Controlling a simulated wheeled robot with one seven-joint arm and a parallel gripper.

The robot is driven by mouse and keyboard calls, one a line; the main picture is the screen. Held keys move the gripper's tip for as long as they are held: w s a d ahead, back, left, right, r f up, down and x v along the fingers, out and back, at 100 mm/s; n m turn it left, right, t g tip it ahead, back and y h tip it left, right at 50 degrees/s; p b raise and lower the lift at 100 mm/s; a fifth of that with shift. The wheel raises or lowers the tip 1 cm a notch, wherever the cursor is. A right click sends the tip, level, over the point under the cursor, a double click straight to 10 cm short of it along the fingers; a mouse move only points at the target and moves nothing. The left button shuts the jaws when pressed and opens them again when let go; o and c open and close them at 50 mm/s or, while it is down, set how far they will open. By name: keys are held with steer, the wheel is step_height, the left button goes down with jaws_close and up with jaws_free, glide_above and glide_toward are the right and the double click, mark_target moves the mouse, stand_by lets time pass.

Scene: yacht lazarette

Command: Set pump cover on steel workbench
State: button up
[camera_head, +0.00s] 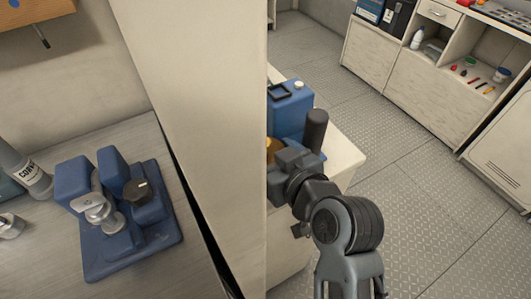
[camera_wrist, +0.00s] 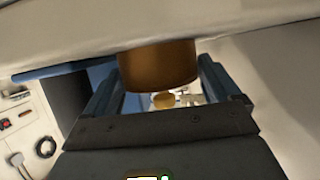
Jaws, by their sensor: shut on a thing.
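My gripper (camera_head: 287,158) is right of a tall pale panel in the head view, beside a blue machine. It is shut on a brass-coloured round piece (camera_wrist: 158,66), which I take to be the pump cover.
The tall pale panel (camera_head: 205,120) stands between the grey top and my gripper. A blue vise-like device (camera_head: 128,215) and a bottle (camera_head: 22,168) occupy the grey top. The blue machine (camera_head: 290,108) stands on a pale cabinet. Floor (camera_head: 400,190) is open at right.

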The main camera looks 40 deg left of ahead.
steer(key=c, duration=0.3)
steer(key=shift+r, duration=0.15)
steer(key=shift+r, duration=0.55)
step_height(320, 180, up, 2)
steer(key=shift+r+b, duration=0.25)
steer(key=shift+b, duration=0.05)
steer(key=s+d+b, duration=0.1)
steer(key=s+d, duration=0.2)
steer(key=d, duration=0.5)
steer(key=s+d+b, duration=0.2)
steer(key=s+d, duration=0.2)
steer(key=d, duration=0.5)
steer(key=w+d+f+m+t+h, duration=0.5)
steer(key=w+d+f+m+t, duration=0.15)
steer(key=w+d+f, duration=0.5)
steer(key=d+f+m+h, duration=0.2)
steer(key=d+f, duration=0.3)
steer(key=d+f+m+t+h, duration=0.1)
steer(key=d+f+m+h, duration=0.1)
steer(key=d+f+h, duration=0.1)
steer(key=d+f+m+h, duration=0.2)
steer(key=d+f+m, duration=0.1)
steer(key=d+f, duration=0.3)
steer(key=shift+w+d+f+t+h+p, duration=0.3)
steer(key=shift+d+t, duration=0.05)
